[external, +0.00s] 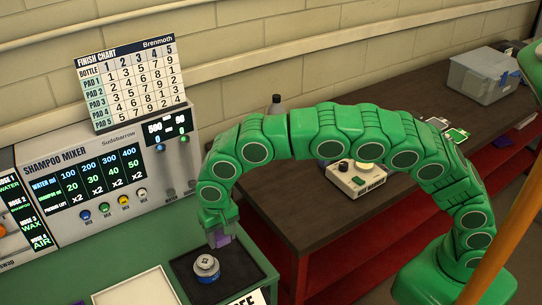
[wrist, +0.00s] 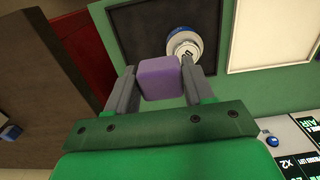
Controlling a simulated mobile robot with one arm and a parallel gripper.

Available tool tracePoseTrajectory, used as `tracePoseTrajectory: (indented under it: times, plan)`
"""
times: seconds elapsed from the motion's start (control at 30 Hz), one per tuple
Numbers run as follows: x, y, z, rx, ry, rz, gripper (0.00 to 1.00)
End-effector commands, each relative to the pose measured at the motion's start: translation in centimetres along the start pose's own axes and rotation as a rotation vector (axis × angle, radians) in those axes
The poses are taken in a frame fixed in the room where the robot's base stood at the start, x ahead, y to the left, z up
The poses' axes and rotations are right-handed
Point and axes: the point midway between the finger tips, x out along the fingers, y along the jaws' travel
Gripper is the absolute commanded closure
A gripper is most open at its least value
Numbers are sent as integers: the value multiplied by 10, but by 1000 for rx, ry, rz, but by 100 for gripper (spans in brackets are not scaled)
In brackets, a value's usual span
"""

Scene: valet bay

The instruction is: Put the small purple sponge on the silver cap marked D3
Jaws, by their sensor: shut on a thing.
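My gripper (external: 218,237) is shut on the small purple sponge (wrist: 160,79), which sits between the two grey fingers in the wrist view. The sponge also shows in the external view (external: 223,241), held above the counter. A round silver cap (external: 206,265) with a blue lower part stands on a dark square mat (external: 239,271), just below and left of the sponge.
A pale tray (external: 137,289) lies left of the mat. The shampoo mixer panel (external: 100,185) and finish chart (external: 130,85) stand behind. On the brown bench (external: 300,215) are a white device (external: 356,180), a grey bottle (external: 277,106) and a clear bin (external: 482,76).

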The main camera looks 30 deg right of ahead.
Motion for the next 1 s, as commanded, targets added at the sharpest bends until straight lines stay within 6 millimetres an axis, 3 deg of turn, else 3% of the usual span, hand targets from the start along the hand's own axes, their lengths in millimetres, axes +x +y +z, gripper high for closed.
tracePoseTrajectory:
  times: [0.6, 1.0]
  plan:
    - [51, -37, -28, 0, -3, 1, 76]
    - [63, -45, -34, 0, -2, 1, 76]
